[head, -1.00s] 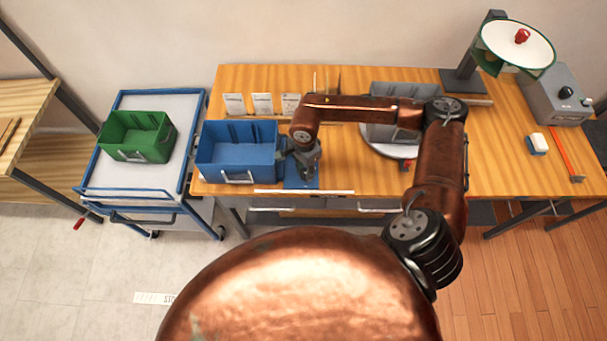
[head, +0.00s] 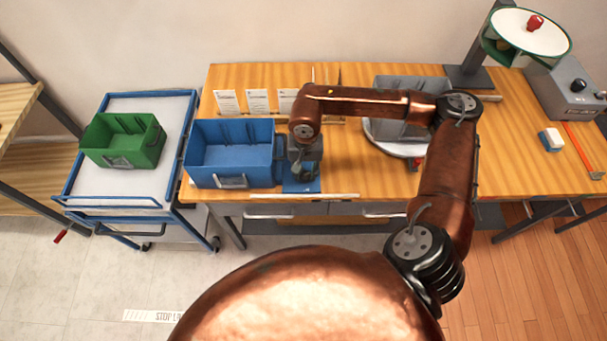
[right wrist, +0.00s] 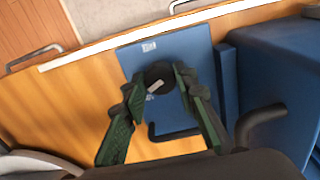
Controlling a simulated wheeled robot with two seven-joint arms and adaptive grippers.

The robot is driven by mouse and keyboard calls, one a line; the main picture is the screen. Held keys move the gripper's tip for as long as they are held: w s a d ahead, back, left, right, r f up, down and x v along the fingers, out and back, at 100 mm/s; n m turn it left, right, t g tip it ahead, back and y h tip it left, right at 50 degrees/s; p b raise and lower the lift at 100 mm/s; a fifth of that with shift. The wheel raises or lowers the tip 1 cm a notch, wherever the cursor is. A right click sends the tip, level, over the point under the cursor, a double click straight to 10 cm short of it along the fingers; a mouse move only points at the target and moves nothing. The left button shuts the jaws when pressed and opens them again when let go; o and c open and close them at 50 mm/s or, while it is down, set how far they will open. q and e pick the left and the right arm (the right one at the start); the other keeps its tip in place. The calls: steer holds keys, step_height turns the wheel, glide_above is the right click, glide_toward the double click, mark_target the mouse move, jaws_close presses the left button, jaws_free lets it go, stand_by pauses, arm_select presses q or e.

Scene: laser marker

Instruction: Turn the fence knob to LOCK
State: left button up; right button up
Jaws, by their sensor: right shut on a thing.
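The fence knob (right wrist: 159,76) is a small round black knob with a pale mark, standing on a blue plate (right wrist: 185,45) in the right wrist view. My right gripper (right wrist: 157,82) has its green-padded fingers on both sides of the knob, shut on it. In the head view my right gripper (head: 303,168) reaches down over the blue plate (head: 296,187), and the knob is hidden there. Small white labels show on the plate, too small to read. My left gripper is not in view.
A blue bin (head: 232,174) stands close left of my right gripper. A grey bin (head: 400,125) sits on a round plate to the right. A white-topped cart (head: 172,110) holds a green bin (head: 140,150).

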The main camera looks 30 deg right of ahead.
mark_target(305, 174)
steer(key=shift+w+n+b, duration=0.2)
steer(key=shift+n+b, duration=0.1)
steer(key=shift+n, duration=0.2)
steer(key=shift+r, duration=0.1)
steer(key=o, duration=1.2)
steer(key=shift+s, duration=0.1)
steer(key=shift+c, duration=0.2)
step_height(305, 174, up, 12)
